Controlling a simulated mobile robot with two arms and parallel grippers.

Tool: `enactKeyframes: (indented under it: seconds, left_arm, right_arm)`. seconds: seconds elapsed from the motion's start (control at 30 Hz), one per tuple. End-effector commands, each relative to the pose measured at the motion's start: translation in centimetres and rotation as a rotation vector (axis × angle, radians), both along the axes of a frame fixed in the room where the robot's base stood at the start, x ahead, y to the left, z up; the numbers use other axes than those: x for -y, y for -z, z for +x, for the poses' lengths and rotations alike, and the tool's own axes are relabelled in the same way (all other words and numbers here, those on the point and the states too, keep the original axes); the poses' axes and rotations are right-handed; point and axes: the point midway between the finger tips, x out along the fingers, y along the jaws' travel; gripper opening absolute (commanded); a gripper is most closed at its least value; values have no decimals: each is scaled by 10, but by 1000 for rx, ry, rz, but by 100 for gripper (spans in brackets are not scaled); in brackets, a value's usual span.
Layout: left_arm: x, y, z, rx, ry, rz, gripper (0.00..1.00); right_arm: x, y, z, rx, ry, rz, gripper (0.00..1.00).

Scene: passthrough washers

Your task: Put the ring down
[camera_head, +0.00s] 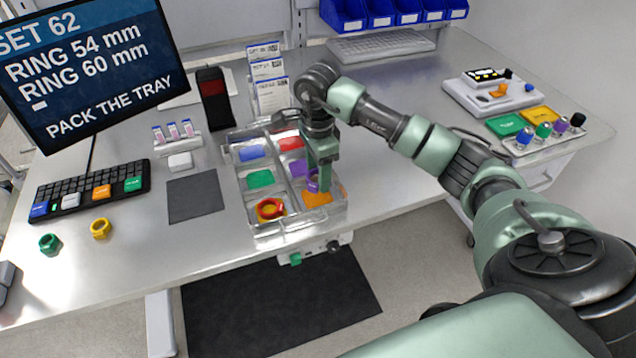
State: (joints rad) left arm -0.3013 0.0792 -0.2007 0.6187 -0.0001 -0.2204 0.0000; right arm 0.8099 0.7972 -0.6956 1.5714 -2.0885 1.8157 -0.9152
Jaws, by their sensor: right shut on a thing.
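A clear tray (258,232) with coloured compartment floors stands near the table's front edge. My right gripper (319,184) points down into the tray's right column and is shut on a purple ring (312,183). The ring is partly hidden by the fingers. It is near the purple floor (133,0) and the orange floor (318,198); I cannot tell whether it touches the tray. A red ring (270,209) lies in the front left compartment, over a yellow floor. My left gripper is not in view.
A green ring (49,243) and a yellow ring (101,228) lie on the table at left, near a keyboard (88,190). A grey mat (194,196) is bare beside the tray. A screen (90,65) reads "RING 54 mm, RING 60 mm, PACK THE TRAY".

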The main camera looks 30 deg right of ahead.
Motion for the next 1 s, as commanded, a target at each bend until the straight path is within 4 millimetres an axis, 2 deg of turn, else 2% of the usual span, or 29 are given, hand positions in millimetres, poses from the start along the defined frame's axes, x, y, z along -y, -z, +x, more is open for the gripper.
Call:
enactKeyframes:
  seconds: [0.23, 0.47, 0.83, 0.87, 0.9, 1.0]
  left_arm:
    - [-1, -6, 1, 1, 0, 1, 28]
    - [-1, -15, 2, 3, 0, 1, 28]
    - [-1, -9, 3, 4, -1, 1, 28]
    - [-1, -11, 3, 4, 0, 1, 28]
    - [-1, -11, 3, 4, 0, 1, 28]
    - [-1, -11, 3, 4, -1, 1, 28]
  right_arm:
    - [0, 19, 0, -3, 1, 1, 14]
    - [0, 51, 0, -2, 0, 0, 14]
    - [0, 58, 0, 2, -1, 0, 14]
    - [0, 57, 0, 2, 0, 0, 58]
    - [0, 56, 0, 1, -1, 0, 61]
    - [0, 56, 0, 1, -1, 0, 61]
